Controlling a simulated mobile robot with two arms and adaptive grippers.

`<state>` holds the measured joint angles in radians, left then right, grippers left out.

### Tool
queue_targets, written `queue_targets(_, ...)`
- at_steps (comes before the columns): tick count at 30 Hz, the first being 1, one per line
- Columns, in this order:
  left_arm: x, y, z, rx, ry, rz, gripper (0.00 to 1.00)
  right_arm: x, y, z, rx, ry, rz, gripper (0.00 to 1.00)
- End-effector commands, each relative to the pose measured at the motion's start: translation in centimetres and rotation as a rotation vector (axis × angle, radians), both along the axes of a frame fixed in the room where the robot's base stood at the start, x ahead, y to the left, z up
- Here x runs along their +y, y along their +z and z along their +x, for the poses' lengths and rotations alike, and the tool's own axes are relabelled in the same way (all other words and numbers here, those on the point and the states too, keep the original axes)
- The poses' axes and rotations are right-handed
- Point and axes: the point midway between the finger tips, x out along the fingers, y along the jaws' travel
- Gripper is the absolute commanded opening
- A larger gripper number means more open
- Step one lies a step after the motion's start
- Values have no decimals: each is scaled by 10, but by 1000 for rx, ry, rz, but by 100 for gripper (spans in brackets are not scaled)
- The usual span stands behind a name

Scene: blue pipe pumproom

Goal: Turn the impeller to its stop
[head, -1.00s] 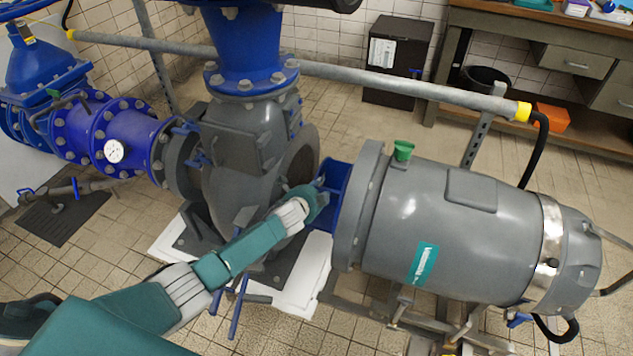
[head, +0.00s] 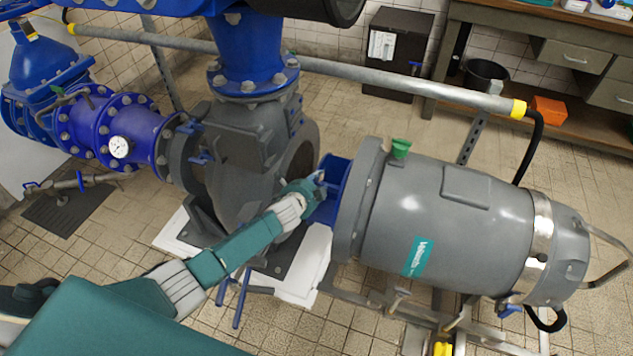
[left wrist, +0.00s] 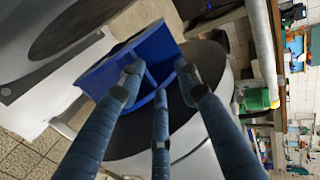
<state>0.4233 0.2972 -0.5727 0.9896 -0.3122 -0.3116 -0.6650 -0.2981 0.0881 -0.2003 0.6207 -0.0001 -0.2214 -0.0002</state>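The blue impeller (head: 332,185) sits at the left end of the grey motor (head: 455,220), in the gap facing the opening of the grey pump casing (head: 245,150). My left gripper (head: 318,186) reaches into this gap, with its fingers at the impeller's near side. In the left wrist view, the impeller (left wrist: 155,50) shows flat blue vanes. The three dark fingers of my left gripper (left wrist: 160,88) are spread apart, and their tips overlap the vanes. I cannot tell whether they touch. My right gripper is not in view.
A grey horizontal pipe (head: 400,87) with yellow bands runs behind the pump and motor. A green cup-like fitting (head: 401,148) stands on the motor. A metal frame is beneath it. A workbench (head: 545,50) and black cabinet (head: 397,50) stand at the back. Tiled floor is open between.

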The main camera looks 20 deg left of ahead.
Motion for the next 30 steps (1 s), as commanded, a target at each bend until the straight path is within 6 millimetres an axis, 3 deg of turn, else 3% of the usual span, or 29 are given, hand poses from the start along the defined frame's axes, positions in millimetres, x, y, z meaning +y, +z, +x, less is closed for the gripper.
queue_targets(13,1,3,-6,-1,-1,1,33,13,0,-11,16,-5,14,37)
queue_targets(30,3,35,-63,1,0,0,33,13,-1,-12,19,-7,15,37)
